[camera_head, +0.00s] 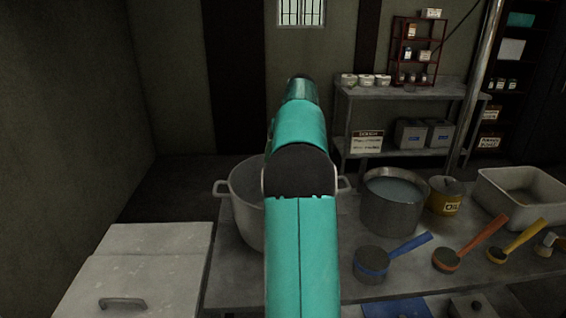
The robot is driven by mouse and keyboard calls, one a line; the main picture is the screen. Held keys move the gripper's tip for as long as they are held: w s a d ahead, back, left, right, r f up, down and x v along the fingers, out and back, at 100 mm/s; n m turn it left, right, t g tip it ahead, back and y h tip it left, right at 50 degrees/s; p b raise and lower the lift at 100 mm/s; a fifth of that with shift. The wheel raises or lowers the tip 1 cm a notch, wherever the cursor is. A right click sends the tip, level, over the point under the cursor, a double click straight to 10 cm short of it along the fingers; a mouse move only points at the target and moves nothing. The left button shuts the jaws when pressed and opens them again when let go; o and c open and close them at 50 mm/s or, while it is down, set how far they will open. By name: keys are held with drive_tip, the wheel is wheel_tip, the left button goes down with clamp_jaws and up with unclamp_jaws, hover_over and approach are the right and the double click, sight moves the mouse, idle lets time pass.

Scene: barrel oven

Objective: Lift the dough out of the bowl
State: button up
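A large grey metal bowl (243,215) with two side handles stands on the work table, left of centre. My teal arm crosses in front of it and hides most of its right half and much of its inside. I cannot make out any dough in it. My arm rises from the bottom of the picture, and its far part reaches up past the bowl. No gripper fingers show, so I cannot tell where my gripper is relative to the bowl.
Right of my arm, the work table (330,285) holds a metal pot of pale liquid (393,212), a yellow tin (446,196), a rectangular tub (520,212) and blue (371,264), orange and yellow-handled scoops. A lidded chest (150,265) stands front left. A shelf table (405,92) stands behind.

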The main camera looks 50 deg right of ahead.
drive_tip(key=shift+r, duration=0.75)
drive_tip(key=shift+r, duration=0.1)
drive_tip(key=shift+r, duration=0.5)
drive_tip(key=shift+a, duration=0.1)
